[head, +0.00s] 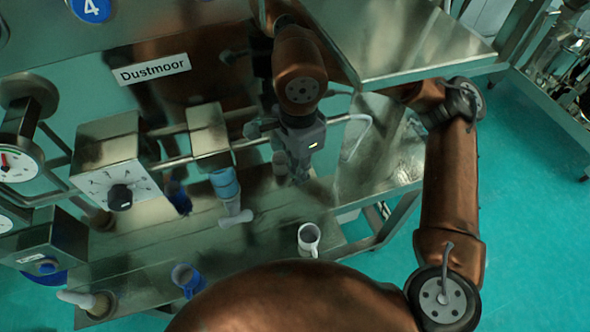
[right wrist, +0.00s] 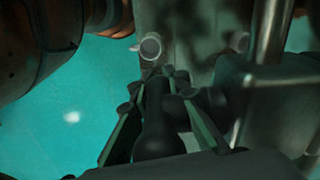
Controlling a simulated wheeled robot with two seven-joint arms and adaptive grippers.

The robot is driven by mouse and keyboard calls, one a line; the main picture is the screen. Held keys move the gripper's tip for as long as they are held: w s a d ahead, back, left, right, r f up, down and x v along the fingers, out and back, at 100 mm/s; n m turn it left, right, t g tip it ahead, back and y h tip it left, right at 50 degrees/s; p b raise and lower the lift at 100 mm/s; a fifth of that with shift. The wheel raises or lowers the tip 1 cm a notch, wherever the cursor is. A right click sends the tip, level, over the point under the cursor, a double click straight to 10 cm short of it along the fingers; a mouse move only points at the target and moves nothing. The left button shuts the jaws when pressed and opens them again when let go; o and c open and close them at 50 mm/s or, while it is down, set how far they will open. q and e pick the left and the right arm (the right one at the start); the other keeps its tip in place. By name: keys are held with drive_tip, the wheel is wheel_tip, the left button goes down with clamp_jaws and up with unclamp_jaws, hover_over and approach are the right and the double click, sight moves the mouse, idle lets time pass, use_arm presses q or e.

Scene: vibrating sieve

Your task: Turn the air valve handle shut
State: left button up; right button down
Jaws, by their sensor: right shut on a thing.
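In the head view my right gripper (head: 300,168) points down in front of the metal panel, by the right end of the horizontal pipe. A dark knob-like part (head: 252,130) shows on the pipe just left of it. In the right wrist view the two fingers of my right gripper (right wrist: 166,75) close around a dark, rounded handle (right wrist: 154,115). I take this to be the air valve handle; in the head view the gripper hides it, so its angle cannot be told. My left gripper is not in view.
A metal table top (head: 410,45) juts out at upper right.

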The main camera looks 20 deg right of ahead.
drive_tip(key=shift+r, duration=0.15)
idle(0.3)
drive_tip(key=c, duration=1.8)
unclamp_jaws()
